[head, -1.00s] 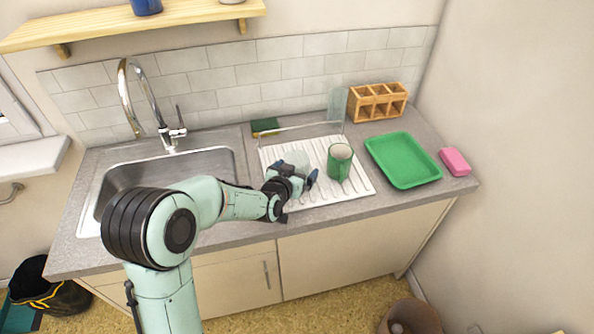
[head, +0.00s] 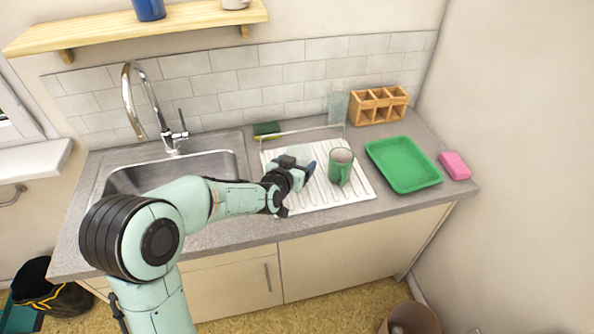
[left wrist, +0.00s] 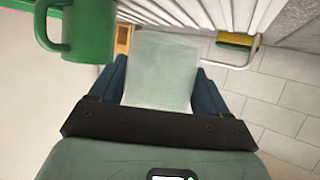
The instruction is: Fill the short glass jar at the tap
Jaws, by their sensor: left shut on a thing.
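My left gripper (head: 298,162) is over the left part of the white drying rack. It is shut on the short glass jar, a pale, see-through thing (head: 299,152) partly hidden by the fingers. In the left wrist view the jar (left wrist: 160,70) sits between the two dark blue fingers (left wrist: 160,92). The chrome tap (head: 150,110) arches over the steel sink (head: 125,180) on the left, away from the jar. The sink is partly hidden by my arm. My right gripper is not in view.
A green mug (head: 340,167) stands on the drying rack (head: 350,192) just right of my gripper. Behind are a tall glass (head: 337,106), a sponge (head: 266,129) and a wooden caddy (head: 378,105). A green tray (head: 403,165) and pink block (head: 455,165) lie at right.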

